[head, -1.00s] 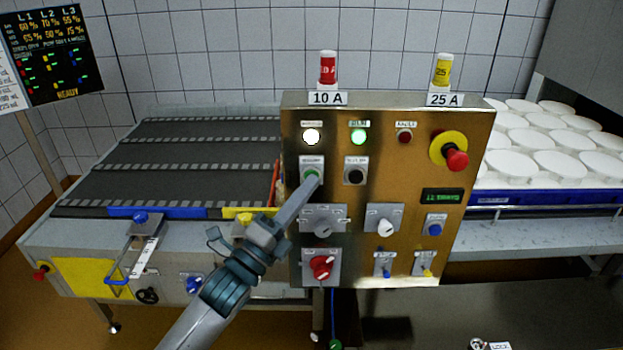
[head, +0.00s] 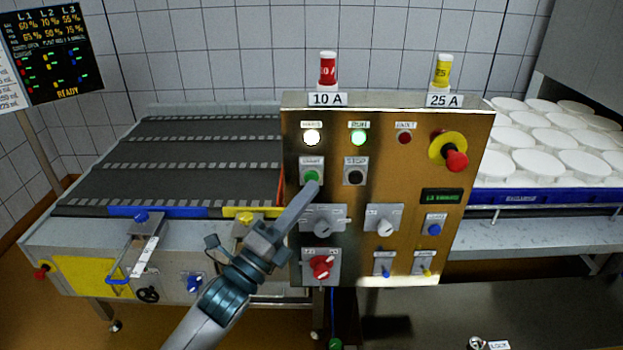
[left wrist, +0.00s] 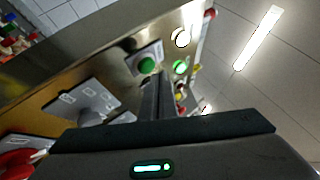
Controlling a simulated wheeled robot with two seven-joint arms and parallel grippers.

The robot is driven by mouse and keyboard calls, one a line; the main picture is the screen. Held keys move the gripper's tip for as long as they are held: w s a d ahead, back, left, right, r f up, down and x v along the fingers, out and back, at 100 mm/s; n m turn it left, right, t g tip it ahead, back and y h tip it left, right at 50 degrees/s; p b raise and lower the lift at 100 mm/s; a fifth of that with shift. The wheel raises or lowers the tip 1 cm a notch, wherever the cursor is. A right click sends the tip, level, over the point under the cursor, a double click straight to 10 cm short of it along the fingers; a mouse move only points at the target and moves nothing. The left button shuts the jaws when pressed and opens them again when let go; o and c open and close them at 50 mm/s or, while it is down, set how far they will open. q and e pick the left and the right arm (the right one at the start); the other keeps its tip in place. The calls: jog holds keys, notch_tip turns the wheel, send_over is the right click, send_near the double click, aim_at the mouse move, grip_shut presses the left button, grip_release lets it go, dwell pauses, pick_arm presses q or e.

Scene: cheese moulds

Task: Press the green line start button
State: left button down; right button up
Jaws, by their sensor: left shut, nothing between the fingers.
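The green start button (head: 311,176) sits on a plate labelled START on the upper left of the brass-coloured control panel (head: 400,270). It also shows in the left wrist view (left wrist: 147,66), just left of my fingertips. My left gripper (head: 314,186) is shut and empty, its tip just below the button in the head view. A small gap seems to lie between tip and button; I cannot tell for sure whether they touch. The green RUN lamp (head: 358,138) and the white lamp (head: 312,137) are lit. My right gripper is not in view.
The black stop button (head: 355,176) is right of the start button. A red mushroom button on a yellow collar (head: 455,160), grey selector knobs (head: 323,228) and a red switch (head: 320,267) share the panel. A conveyor (head: 190,165) lies left; white moulds (head: 560,165) stand right.

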pick_arm(q)
jog(key=shift+s, duration=0.1)
jog(key=shift+s+p, duration=0.75)
jog(key=shift+s, duration=1.7)
